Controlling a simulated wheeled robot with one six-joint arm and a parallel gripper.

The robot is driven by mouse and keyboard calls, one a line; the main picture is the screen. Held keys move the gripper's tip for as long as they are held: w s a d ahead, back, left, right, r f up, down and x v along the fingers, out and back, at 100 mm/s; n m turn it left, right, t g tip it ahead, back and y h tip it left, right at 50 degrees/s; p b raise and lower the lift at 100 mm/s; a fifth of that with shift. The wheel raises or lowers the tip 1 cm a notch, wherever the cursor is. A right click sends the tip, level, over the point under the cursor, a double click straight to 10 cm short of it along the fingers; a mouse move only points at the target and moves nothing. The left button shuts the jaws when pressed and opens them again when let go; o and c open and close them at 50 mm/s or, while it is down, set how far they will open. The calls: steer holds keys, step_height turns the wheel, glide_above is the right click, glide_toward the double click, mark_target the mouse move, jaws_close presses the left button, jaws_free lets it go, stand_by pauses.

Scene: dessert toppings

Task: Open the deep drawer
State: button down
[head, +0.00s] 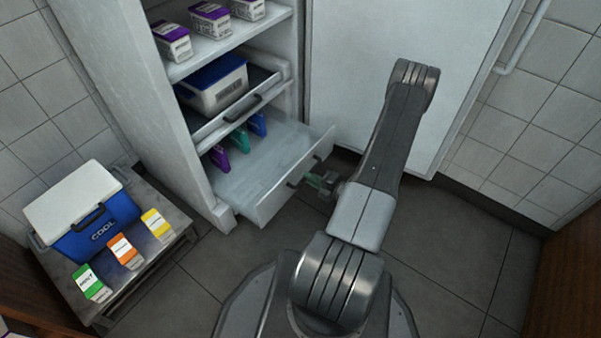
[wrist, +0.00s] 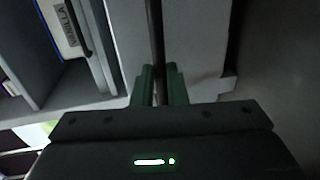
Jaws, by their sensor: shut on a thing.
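The deep drawer (head: 268,203) is the lowest one in the white cabinet. In the head view it is pulled out, with its inside visible from above. Its dark handle (head: 294,184) is on the front panel and is partly hidden by my gripper (head: 323,182). In the wrist view, the green fingers of my gripper (wrist: 159,88) are shut on a dark bar, the drawer's handle (wrist: 154,40), one finger on each side. The drawer's pale front (wrist: 205,45) is beside and behind the bar.
Purple, teal and blue items (head: 257,125) stand toward the drawer's back. A shallower drawer (head: 225,117) above holds a white tub with a blue lid (head: 218,84). The open cabinet door (head: 365,50) stands at right. A cooler (head: 85,210) and cartons (head: 123,251) sit on a low table at left.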

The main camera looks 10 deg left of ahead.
steer(key=shift+f+v, duration=0.15)
steer(key=shift+v, duration=0.55)
steer(key=shift+f+v, duration=0.15)
steer(key=shift+v, duration=0.55)
steer(key=c, duration=1.5)
jaws_free()
steer(key=shift+o, duration=0.2)
steer(key=shift+d, duration=0.15)
steer(key=p+v, duration=0.3)
steer(key=v, duration=1)
steer(key=shift+s+d, duration=0.2)
steer(key=shift+d, duration=0.05)
steer(key=b+x, duration=0.3)
steer(key=x, duration=1.1)
